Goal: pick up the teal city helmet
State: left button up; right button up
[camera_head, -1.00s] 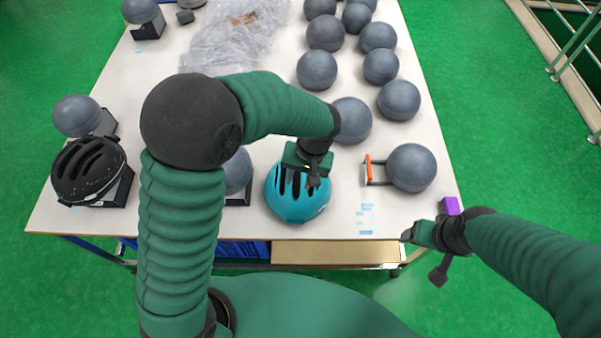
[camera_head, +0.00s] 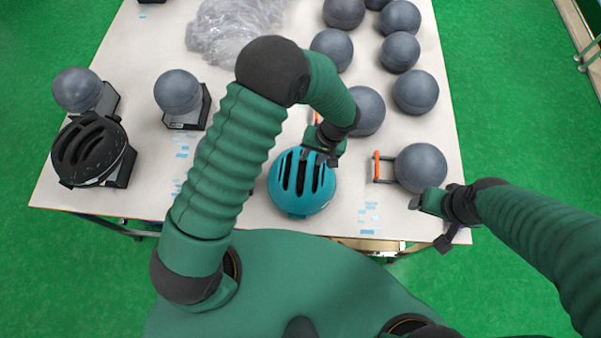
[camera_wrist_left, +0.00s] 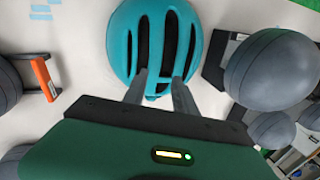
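The teal city helmet (camera_head: 302,186) lies near the table's front edge, vents up, in the head view. My left gripper (camera_head: 322,160) is over its far right edge. In the left wrist view the two fingers (camera_wrist_left: 162,95) are apart and reach over the near end of the teal helmet (camera_wrist_left: 120,45). Bare teal shell shows between them; whether they touch it I cannot tell. My right gripper (camera_head: 416,203) is at the table's front right, beside a grey ball-shaped headform, and its fingers are too small to read.
A black helmet (camera_head: 88,150) sits on a stand at the left. Grey headforms (camera_head: 178,92) stand left of my left arm and in rows at the right. A headform (camera_head: 420,167) with an orange-edged bracket is right of the teal helmet. Clear plastic wrap (camera_head: 235,30) lies at the back.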

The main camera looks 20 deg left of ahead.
aim_at(311, 166)
pick_arm(q)
jog(key=shift+a+f, duration=0.2)
jog(key=shift+f, duration=0.8)
jog(key=f, duration=0.1)
jog(key=f+p, duration=0.2)
jog(key=shift+s+d+f, duration=0.25)
jog(key=shift+s+d, duration=0.05)
jog(key=shift+d, duration=0.1)
jog(key=shift+f, duration=0.35)
jog(key=shift+w+f, duration=0.1)
jog(key=shift+a, duration=0.2)
jog(key=shift+w+a+f, duration=0.1)
jog(key=shift+a, duration=0.3)
jog(key=c, duration=0.4)
jog(key=shift+a, duration=0.1)
grip_shut()
jog(key=shift+d, duration=0.55)
jog(key=shift+a, duration=0.4)
pick_arm(e)
jog(key=shift+d+r, duration=0.2)
jog(key=shift+r, duration=0.95)
pick_arm(q)
jog(key=shift+d, duration=0.25)
pick_arm(e)
jog(key=shift+d, duration=0.35)
